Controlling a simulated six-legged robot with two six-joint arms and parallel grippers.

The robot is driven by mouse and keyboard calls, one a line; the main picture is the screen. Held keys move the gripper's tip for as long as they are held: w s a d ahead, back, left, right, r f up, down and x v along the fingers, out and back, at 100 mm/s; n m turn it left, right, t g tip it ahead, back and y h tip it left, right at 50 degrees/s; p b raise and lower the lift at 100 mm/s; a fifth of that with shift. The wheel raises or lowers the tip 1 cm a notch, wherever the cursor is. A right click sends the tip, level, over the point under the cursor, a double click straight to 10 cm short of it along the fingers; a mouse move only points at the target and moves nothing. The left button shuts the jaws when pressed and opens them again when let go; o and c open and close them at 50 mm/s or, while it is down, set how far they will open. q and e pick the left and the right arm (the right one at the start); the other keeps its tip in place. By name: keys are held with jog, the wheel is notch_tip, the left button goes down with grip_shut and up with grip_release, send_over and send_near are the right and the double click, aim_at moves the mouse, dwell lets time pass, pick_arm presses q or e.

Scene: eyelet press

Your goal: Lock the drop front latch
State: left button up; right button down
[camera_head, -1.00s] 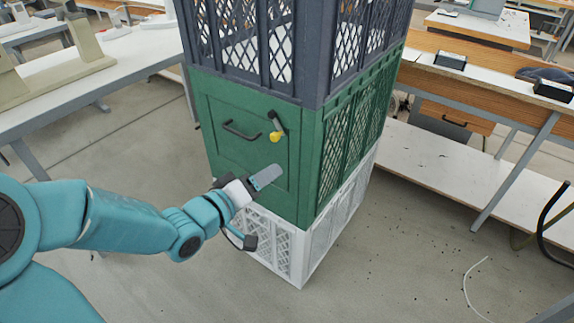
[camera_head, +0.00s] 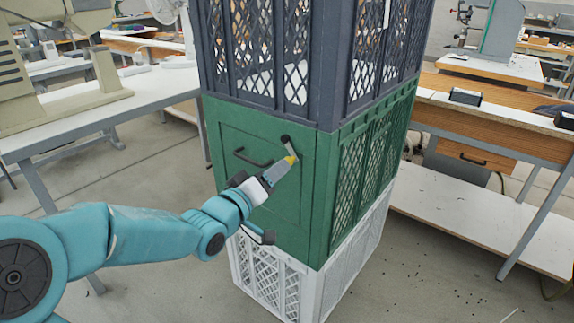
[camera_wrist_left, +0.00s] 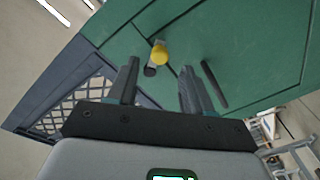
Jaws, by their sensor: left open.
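A green crate (camera_head: 312,215) with a drop-front panel (camera_head: 235,190) stands in the middle of a stack. The panel has a black bar handle (camera_head: 252,159). A latch with a dark pivot and lever (camera_head: 288,142) and a yellow knob (camera_head: 291,160) sits at the panel's upper right. My left gripper (camera_head: 282,172) is at the latch, its fingers near the knob. In the left wrist view the yellow knob (camera_wrist_left: 159,54) lies ahead of and between the open, empty fingers (camera_wrist_left: 158,88). I cannot tell whether a finger touches it. My right gripper is not in view.
A dark lattice crate (camera_head: 330,60) is stacked above and a white lattice crate (camera_head: 285,280) below. A white-topped table (camera_head: 120,108) stands at the left and a workbench (camera_head: 480,125) at the right. Bare floor lies between the stack and the left table.

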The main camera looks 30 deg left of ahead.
pick_arm(q)
jog(key=w, duration=0.6)
jog(key=shift+w, duration=0.1)
grip_shut()
